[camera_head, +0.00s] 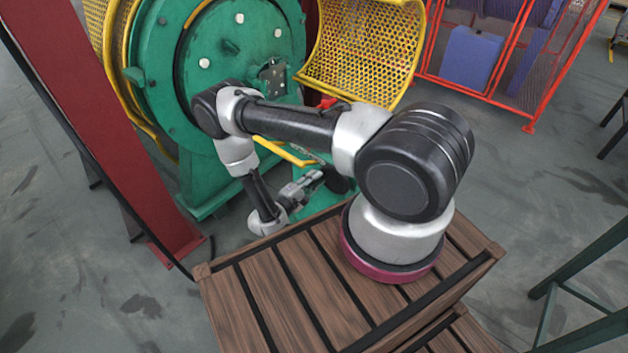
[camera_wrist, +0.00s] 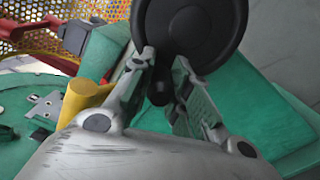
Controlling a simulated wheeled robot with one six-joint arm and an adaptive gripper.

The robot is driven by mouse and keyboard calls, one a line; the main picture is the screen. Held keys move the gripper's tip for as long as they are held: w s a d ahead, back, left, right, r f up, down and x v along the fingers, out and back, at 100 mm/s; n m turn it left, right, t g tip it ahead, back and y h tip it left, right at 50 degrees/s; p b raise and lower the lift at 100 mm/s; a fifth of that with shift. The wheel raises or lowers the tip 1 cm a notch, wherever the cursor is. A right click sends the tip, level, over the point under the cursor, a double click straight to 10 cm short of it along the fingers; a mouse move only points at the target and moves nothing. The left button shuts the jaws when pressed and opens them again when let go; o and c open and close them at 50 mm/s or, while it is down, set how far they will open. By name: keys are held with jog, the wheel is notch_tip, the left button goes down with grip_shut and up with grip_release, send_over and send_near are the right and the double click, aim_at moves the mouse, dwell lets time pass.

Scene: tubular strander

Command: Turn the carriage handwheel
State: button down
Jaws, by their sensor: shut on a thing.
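The carriage handwheel (camera_wrist: 212,28) is a round black disc at the top of the wrist view. A small black handle (camera_wrist: 160,90) on it lies between the two fingers of my gripper (camera_wrist: 164,66), which is shut on this handle. In the head view my gripper (camera_head: 312,183) reaches the handwheel (camera_head: 338,180), a small dark shape beside the green machine. Much of the wheel there is hidden by my gripper and arm.
The green machine (camera_head: 160,100) with yellow mesh guards (camera_head: 365,50) stands behind. A yellow bar (camera_wrist: 80,98) runs close to the left finger. A red post (camera_head: 100,130) stands at left, a wooden slatted platform (camera_head: 270,300) in front, and a red-framed cage (camera_head: 490,60) at back right.

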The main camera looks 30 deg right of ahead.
jog(key=shift+w, duration=0.1)
jog(key=c, duration=1.3)
grip_release()
jog(key=v, duration=1.2)
